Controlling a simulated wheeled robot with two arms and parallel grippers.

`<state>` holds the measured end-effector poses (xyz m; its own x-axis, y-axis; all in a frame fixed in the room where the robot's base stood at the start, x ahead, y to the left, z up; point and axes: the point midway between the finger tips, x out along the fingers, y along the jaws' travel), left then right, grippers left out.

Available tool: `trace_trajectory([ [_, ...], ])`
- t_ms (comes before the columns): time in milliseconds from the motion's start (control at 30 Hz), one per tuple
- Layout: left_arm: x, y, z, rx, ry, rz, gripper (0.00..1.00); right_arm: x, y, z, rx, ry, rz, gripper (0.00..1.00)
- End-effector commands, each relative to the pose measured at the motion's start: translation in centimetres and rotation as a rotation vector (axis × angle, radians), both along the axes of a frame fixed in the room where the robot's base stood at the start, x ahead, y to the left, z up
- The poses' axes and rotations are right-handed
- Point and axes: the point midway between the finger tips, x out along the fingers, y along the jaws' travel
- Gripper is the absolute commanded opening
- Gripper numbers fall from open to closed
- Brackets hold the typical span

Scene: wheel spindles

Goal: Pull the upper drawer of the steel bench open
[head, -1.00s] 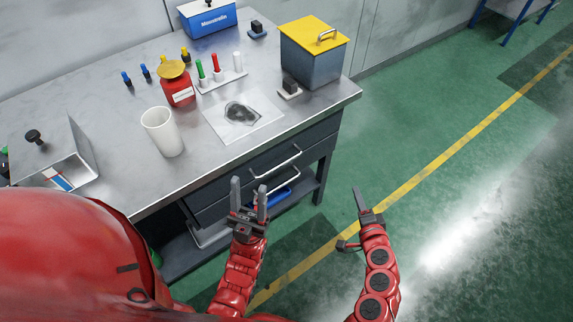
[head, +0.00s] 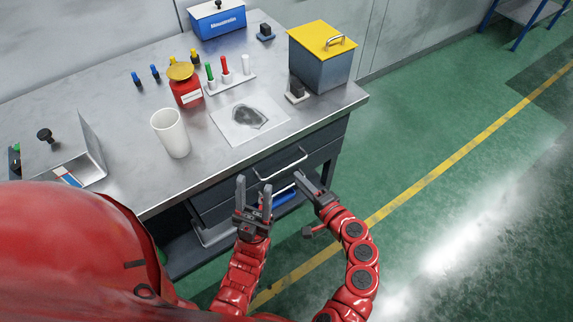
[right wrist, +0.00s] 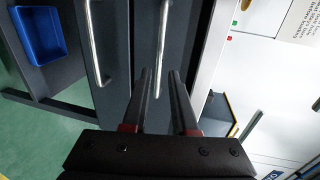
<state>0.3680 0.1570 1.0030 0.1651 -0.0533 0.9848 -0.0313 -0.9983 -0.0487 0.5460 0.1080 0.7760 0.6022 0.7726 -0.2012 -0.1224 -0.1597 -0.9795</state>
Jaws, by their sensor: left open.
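The steel bench (head: 110,125) has a dark upper drawer (head: 315,150) under its top, and the drawer looks shut. Its bar handle (head: 281,166) faces me; in the right wrist view a handle (right wrist: 146,35) runs up from near the fingertips. The lower drawer's handle (right wrist: 96,45) lies left of it there. My right gripper (head: 312,181) is open and empty, in front of the drawer near the handle's right end. In the right wrist view its fingers (right wrist: 163,75) are apart; I cannot tell whether they touch anything. My left gripper (head: 254,187) is open and empty, fingers up, in front of the drawers.
On the bench top stand a white cup (head: 171,134), a red jar (head: 186,90), a marker rack (head: 231,84) and a yellow-lidded box (head: 321,62). A blue bin (right wrist: 38,35) sits on the shelf below. The green floor to the right is clear.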

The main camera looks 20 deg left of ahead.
Motion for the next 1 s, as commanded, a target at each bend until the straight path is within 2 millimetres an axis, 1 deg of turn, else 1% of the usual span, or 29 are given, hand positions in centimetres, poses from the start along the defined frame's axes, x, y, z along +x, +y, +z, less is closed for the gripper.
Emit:
trace_trajectory([
  [33, 0.0, 0.0, 0.3, 0.0, 0.0, 0.0, 0.5, 0.5, 0.9, -0.1, 0.001, 0.002, 0.006, 0.26],
  [200, 0.0, 0.0, 0.6, 0.0, 0.0, 0.0, 0.5, 2.3, 3.1, -0.7, -0.001, 0.001, 0.005, 0.26],
  [400, 0.0, 0.0, 0.7, 0.0, 0.0, 0.0, 0.5, 3.8, 5.0, -1.3, 0.0, 0.001, 0.004, 0.26],
  [600, 0.0, 0.0, 0.7, 0.0, 0.0, 0.0, 0.5, 4.6, 5.9, -1.6, -0.001, 0.001, 0.001, 0.26],
  [900, 0.0, 0.0, 0.7, 0.0, 0.0, 0.0, 0.5, 4.7, 6.0, -1.7, -0.002, 0.001, 0.0, 0.26],
  [933, 0.0, 0.0, 0.7, 0.0, 0.0, 0.0, 0.5, 4.7, 6.0, -1.7, -0.002, 0.001, 0.0, 0.25],
  [1000, 0.0, 0.0, 0.7, 0.0, 0.0, 0.0, 0.5, 4.7, 6.0, -1.7, -0.002, 0.001, 0.0, 0.12],
])
